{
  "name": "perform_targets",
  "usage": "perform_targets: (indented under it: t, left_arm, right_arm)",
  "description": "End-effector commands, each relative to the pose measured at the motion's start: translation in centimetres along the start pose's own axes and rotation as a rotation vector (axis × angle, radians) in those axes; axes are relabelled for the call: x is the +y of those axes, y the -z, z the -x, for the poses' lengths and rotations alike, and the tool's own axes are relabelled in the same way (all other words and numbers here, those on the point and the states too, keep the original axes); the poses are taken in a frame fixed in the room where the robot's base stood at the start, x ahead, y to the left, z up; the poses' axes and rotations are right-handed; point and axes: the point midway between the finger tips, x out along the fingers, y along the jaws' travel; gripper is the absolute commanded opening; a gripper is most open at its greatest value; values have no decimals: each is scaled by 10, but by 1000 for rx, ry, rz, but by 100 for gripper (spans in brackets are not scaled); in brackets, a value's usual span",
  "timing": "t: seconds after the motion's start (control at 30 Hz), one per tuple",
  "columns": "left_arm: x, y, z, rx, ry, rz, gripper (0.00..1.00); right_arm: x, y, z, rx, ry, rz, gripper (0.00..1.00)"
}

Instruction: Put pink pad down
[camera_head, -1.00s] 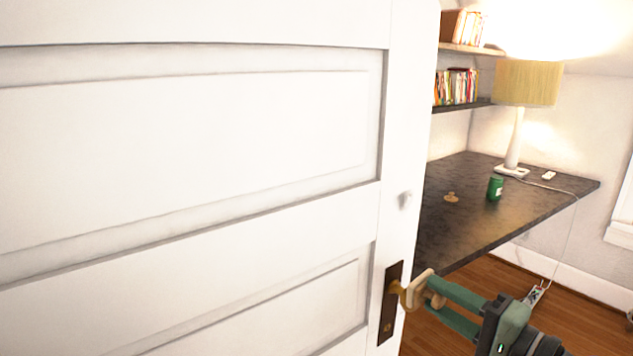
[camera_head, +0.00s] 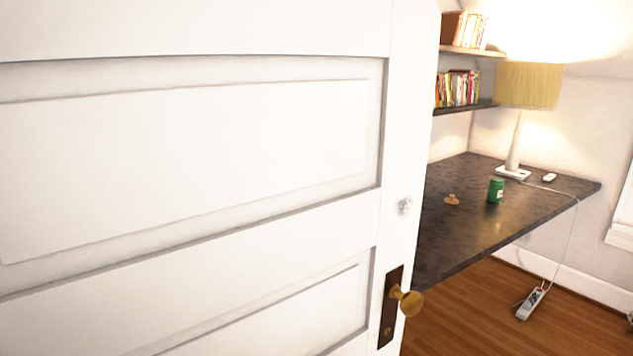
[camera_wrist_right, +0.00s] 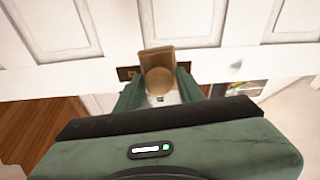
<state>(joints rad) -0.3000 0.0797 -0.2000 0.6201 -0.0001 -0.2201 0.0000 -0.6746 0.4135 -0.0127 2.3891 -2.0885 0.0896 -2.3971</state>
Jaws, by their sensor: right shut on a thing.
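My right gripper (camera_wrist_right: 158,88) shows only in the right wrist view, with green fingers shut on a tan thing. The thing (camera_wrist_right: 156,52) has a boxy part and a round face between the fingertips. I cannot tell whether it is the pink pad, and nothing clearly pink shows in either view. The white door lies just beyond it in that view. In the head view, the desk (camera_head: 470,232) has a dark top partly hidden by the door. My left gripper is not in view.
The white door (camera_head: 200,170) with a brass knob (camera_head: 408,302) fills the left of the head view. The desk holds a green can (camera_head: 495,190), a small brown thing (camera_head: 452,199) and a lamp (camera_head: 517,140). A power strip (camera_head: 531,303) lies on the wooden floor.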

Motion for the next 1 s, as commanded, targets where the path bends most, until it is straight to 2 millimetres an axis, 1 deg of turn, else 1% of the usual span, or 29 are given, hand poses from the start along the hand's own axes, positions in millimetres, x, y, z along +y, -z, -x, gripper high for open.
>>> perform_targets:
  t: [0.2,0.4,0.7,0.77,0.8,0.87,0.9,1.0]
  left_arm:
    - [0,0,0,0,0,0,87]
    - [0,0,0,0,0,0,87]
    - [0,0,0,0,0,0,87]
    - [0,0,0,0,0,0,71]
    - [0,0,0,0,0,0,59]
    - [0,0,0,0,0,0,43]
    - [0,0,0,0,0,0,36]
    - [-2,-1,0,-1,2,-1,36]
  right_arm:
    - [10,-7,14,187,-13,-10,5]
    - [14,-9,23,310,-43,4,5]
    - [16,-8,27,367,-62,16,5]
    - [16,-8,27,366,-62,16,5]
    - [16,-9,27,366,-62,17,5]
    - [16,-9,27,365,-62,17,5]
    - [16,-9,27,365,-62,17,5]
    - [16,-8,27,365,-61,17,5]
